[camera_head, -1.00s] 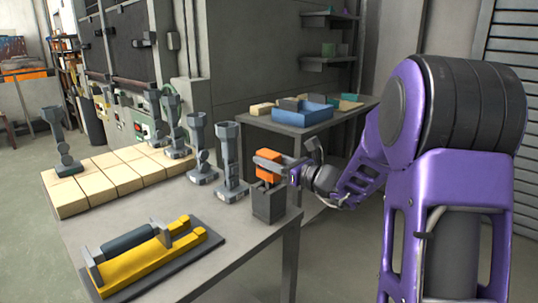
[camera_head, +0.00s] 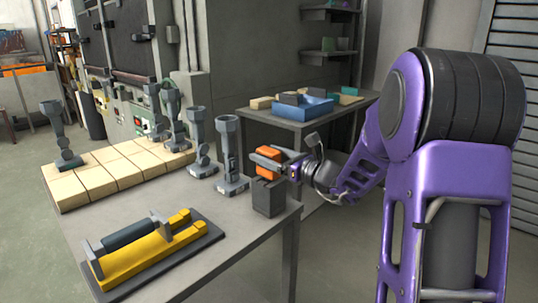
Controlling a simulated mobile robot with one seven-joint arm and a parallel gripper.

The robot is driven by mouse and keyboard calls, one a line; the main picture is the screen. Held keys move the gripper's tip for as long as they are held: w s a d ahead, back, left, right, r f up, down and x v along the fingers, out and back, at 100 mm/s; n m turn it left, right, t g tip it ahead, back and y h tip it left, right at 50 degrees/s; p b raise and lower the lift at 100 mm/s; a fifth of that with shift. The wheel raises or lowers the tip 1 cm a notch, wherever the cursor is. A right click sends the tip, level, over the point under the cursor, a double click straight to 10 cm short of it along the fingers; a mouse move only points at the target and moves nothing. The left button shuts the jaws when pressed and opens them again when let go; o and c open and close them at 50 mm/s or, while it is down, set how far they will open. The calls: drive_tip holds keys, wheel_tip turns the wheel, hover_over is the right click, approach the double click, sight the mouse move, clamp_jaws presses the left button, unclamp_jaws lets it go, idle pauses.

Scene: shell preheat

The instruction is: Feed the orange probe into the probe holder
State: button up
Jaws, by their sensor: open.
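The orange probe (camera_head: 266,172) shows as an orange block just above the dark grey probe holder (camera_head: 268,199), near the table's front right corner. The probe's lower end is hidden or too small to make out, so I cannot tell how far it sits in the holder. My gripper (camera_head: 262,158) reaches in from the right. Its grey fingers are open and lie at the probe's upper part, with orange showing between and below them. I cannot tell whether a finger touches the probe.
Grey upright shells (camera_head: 231,155) stand left of the holder, some on pale bricks (camera_head: 95,181). A yellow cradle with a dark cylinder (camera_head: 150,252) lies at the table's front left. A back table carries a blue bin (camera_head: 303,111). Bare tabletop (camera_head: 215,205) lies between.

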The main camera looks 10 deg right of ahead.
drive_tip(key=p+v, duration=0.1)
drive_tip(key=v, duration=1.6)
drive_tip(key=shift+s, duration=0.15)
drive_tip(key=shift+d+r, duration=0.1)
